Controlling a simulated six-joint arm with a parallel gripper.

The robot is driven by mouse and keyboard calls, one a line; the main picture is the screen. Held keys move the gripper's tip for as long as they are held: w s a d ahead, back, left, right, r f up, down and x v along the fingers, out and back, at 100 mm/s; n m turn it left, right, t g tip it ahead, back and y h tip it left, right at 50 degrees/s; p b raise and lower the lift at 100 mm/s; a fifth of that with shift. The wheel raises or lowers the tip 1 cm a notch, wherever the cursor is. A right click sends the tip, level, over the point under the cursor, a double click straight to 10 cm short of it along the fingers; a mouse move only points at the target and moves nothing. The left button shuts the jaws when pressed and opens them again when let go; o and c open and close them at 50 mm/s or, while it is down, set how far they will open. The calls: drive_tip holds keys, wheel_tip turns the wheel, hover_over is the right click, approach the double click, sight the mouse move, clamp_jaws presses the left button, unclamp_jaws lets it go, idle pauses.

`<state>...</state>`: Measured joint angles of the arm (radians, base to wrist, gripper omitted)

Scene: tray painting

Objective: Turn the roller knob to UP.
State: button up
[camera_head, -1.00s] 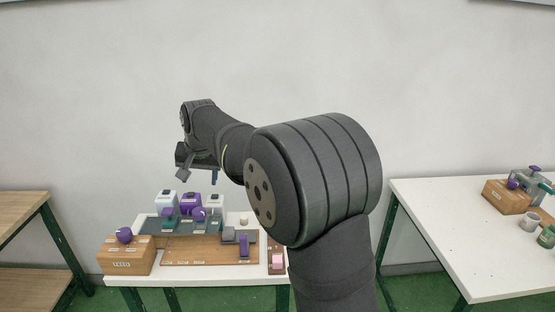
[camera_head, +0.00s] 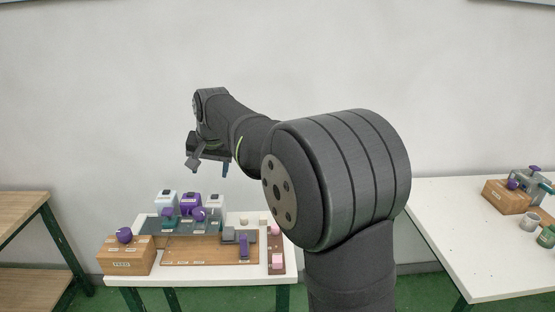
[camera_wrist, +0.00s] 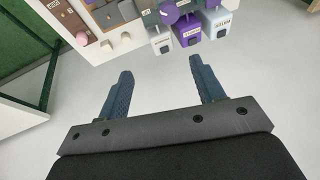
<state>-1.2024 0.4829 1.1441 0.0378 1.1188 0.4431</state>
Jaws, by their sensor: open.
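Several purple knobs show on the left table in the head view. Another round knob (camera_head: 199,214) stands on the grey tray unit. I cannot tell which is the roller knob, nor where it points. In the wrist view a purple knob (camera_wrist: 168,15) shows at the top edge. My gripper (camera_head: 207,167) is open and empty, well above the back of the table. Its two blue fingers stand wide apart in the wrist view (camera_wrist: 160,68).
White and purple containers (camera_head: 190,200) stand at the back of the table. A narrow wooden rack (camera_head: 276,249) with pink blocks is at its right. A second white table (camera_head: 440,215) with similar items stands at far right. The air around my gripper is clear.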

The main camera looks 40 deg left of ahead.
drive_tip(key=w+d+r+m+t, duration=0.1)
drive_tip(key=w+d+m, duration=0.4)
drive_tip(key=w+d, duration=0.6)
drive_tip(key=w, duration=0.2)
drive_tip(key=shift+w+d, duration=0.25)
drive_tip(key=shift+w, duration=0.15)
drive_tip(key=shift+t, duration=0.3)
drive_tip(key=s+a+f+n+y, duration=0.25)
drive_tip(key=s+a+f, duration=0.25)
drive_tip(key=a+f, duration=0.3)
drive_tip(key=n+t+y, duration=0.5)
drive_tip(key=t+y, duration=0.3)
approach(200, 210)
drive_tip(key=shift+m+h, duration=0.25)
drive_tip(key=x, duration=1.1)
drive_tip(key=shift+a+f, duration=0.4)
